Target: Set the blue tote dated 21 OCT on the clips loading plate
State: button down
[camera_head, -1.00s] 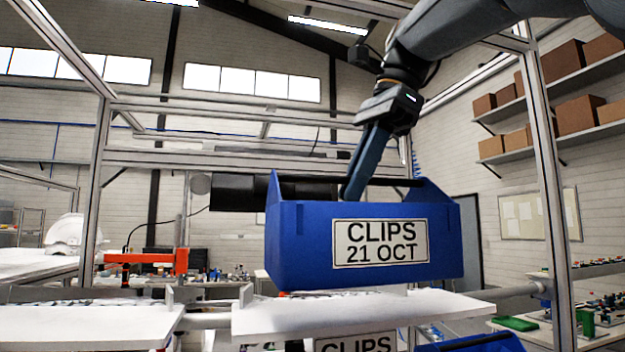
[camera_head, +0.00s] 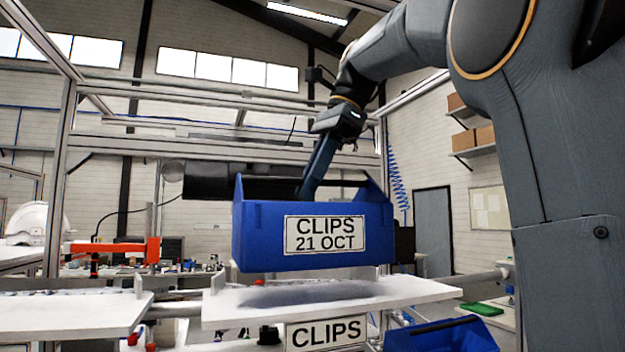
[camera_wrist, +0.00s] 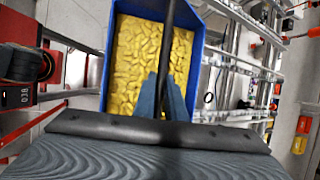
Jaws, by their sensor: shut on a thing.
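The blue tote (camera_head: 262,246) bears a white label reading CLIPS 21 OCT. It hangs level a little above a white plate (camera_head: 400,292), and its shadow falls on that plate. A CLIPS sign (camera_head: 325,333) sits below the plate's front edge. My gripper (camera_head: 308,190) is shut on the tote's dark handle bar. In the wrist view the tote (camera_wrist: 198,60) is full of small yellow pieces, and my gripper's fingers (camera_wrist: 163,100) close around the bar over them.
Another white plate (camera_head: 70,315) lies to the left, with a white helmet shell (camera_head: 38,220) and an orange-red fixture (camera_head: 115,247) behind. A second blue tote (camera_head: 440,336) is low at the right. Aluminium frame posts (camera_head: 60,180) stand around the station.

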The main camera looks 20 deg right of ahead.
jog(key=shift+f+b, duration=1.2)
jog(key=shift+f, duration=1.4)
jog(key=c, duration=1.7)
grip_release()
jog(key=v, duration=0.7)
jog(key=shift+s+d+r+b, duration=0.1)
jog(key=shift+s+r+b, duration=0.05)
jog(key=shift+r+b, duration=0.2)
